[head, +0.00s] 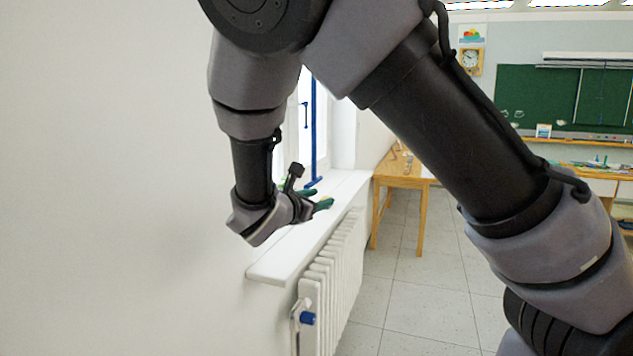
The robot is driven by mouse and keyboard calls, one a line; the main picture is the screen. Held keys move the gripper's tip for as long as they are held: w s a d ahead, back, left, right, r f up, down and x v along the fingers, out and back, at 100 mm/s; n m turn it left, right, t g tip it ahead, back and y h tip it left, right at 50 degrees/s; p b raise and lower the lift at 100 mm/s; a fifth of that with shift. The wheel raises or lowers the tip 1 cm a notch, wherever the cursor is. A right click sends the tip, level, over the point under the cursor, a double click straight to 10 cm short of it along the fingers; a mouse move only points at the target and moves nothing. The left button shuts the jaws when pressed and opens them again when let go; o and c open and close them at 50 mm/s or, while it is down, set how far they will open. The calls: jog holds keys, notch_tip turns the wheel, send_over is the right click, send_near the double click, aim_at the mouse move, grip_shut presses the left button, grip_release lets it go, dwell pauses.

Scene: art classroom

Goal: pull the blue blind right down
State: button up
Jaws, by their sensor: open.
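In the head view a narrow blue upright strip (314,130) shows at the window, in front of the bright pane. It ends in a short slanted blue piece just above the white sill. I cannot tell whether this is the blue blind seen edge-on or a part hanging from it; its top is hidden behind my arm. My gripper (320,198) is over the sill, just below and beside the lower end of the strip. Its green-tipped fingers point right and are apart, with nothing seen between them. I cannot tell whether they touch the blue piece.
The white window sill (270,270) juts out above a white radiator (332,270) with a blue valve knob (307,318). A wooden table (405,178) stands beyond the sill. The tiled floor (425,285) to the right is clear. A plain wall fills the left.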

aim_at(313, 181)
jog(key=a+r+n+t+y, duration=0.1)
jog(key=a+n+t+y, duration=0.15)
jog(key=a, duration=0.25)
jog(key=shift+n+h, duration=0.35)
jog(key=x, duration=1)
jog(key=shift+w, duration=0.2)
grip_shut()
dwell(0.5)
